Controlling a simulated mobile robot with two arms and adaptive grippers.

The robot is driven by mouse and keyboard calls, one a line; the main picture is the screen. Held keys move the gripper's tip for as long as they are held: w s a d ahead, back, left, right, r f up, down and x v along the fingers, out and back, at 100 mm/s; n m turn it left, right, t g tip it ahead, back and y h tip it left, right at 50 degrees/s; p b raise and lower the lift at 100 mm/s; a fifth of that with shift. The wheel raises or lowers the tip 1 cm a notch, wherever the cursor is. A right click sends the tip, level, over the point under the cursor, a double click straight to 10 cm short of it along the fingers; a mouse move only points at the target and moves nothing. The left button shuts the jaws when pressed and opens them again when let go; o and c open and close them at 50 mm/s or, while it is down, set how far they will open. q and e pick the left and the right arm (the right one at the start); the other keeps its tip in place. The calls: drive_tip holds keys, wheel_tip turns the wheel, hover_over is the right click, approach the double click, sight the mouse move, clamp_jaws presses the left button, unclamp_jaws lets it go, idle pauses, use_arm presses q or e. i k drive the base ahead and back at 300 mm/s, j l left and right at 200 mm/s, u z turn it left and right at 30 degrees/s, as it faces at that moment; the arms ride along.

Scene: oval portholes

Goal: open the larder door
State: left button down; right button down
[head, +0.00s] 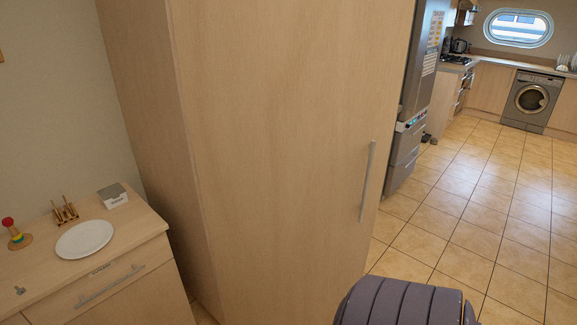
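The larder is a tall light-wood cupboard in the middle of the head view. Its broad larder door (290,150) faces me and looks shut, with its left edge against the cupboard's side panel (150,130). A slim vertical metal handle (367,182) sits near the door's right edge, clear of anything touching it. The top of the door is cut off by the frame. Neither of my grippers is in view.
A dark purple, ribbed, rounded piece (405,302), perhaps a padded seat, stands at the bottom, below the handle. A low counter (120,240) with a white plate (85,239) is at left. A steel fridge (410,120) stands beyond. Tiled floor (480,190) is open at right.

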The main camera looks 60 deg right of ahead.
sight(291, 106)
drive_tip(key=k+l+u, duration=0.2)
drive_tip(key=l, duration=0.35)
drive_tip(key=l+u, duration=0.25)
drive_tip(key=l, duration=0.25)
drive_tip(key=k+l+u, duration=0.2)
drive_tip(key=l, duration=0.3)
drive_tip(key=k+l+u, duration=0.25)
drive_tip(key=l, duration=0.2)
drive_tip(key=k+l+u, duration=0.2)
drive_tip(key=l, duration=0.25)
drive_tip(key=k+l+u, duration=0.25)
drive_tip(key=l, duration=0.15)
